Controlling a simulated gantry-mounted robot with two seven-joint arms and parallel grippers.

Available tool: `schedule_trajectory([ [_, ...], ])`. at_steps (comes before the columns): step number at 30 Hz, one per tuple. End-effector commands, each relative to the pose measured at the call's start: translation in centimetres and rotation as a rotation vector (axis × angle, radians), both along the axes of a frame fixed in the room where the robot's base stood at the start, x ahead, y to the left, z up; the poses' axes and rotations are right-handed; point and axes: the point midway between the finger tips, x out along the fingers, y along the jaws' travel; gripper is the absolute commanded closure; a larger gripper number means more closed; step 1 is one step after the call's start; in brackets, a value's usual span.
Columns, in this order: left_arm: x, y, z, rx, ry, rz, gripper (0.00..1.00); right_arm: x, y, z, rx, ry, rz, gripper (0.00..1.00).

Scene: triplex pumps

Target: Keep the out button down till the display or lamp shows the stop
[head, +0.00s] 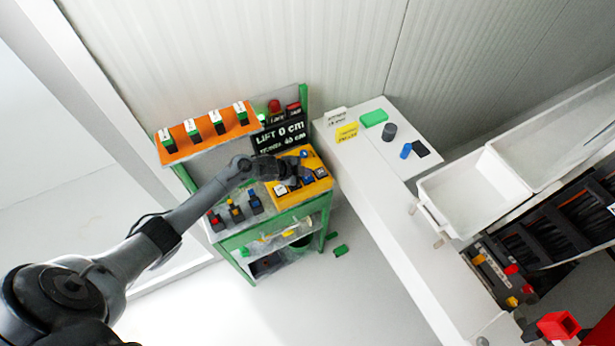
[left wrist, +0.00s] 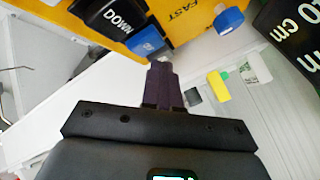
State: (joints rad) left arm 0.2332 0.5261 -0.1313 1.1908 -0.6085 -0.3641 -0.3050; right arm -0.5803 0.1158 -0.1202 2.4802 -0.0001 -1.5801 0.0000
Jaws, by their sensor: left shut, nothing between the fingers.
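The yellow control panel (head: 284,202) sits on the green cart and carries white, black and blue buttons. In the left wrist view the black DOWN button (left wrist: 112,22) and a blue button (left wrist: 146,41) lie just beyond my fingertips. The blue button's label is too small to read. My left gripper (head: 299,172) is shut and empty, over the panel. Its fingers (left wrist: 161,72) are close to the blue button; I cannot tell whether they touch or press it. My right gripper is not in view.
A red lamp-like dome (head: 274,105) stands behind the display. An orange shelf (head: 207,139) with several labelled green-and-black items is at the left. A white table (head: 365,153) right of the cart holds signs and small blocks. White bins (head: 464,195) stand farther right.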

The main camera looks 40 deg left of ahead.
Motion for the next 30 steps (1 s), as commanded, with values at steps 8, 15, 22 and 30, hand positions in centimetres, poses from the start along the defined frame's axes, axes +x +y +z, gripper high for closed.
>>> schedule_trajectory([
  [8,0.00,0.00,0.00,0.000,0.000,0.000,1.00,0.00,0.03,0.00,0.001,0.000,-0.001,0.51],
  [15,0.00,0.00,0.00,0.000,0.000,0.000,1.00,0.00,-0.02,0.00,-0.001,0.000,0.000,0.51],
  [22,0.00,-0.01,-0.23,0.000,0.000,0.000,1.00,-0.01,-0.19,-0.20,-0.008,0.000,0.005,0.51],
  [30,-0.02,0.01,-0.91,0.001,0.001,-0.001,1.00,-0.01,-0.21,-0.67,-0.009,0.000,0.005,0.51],
])
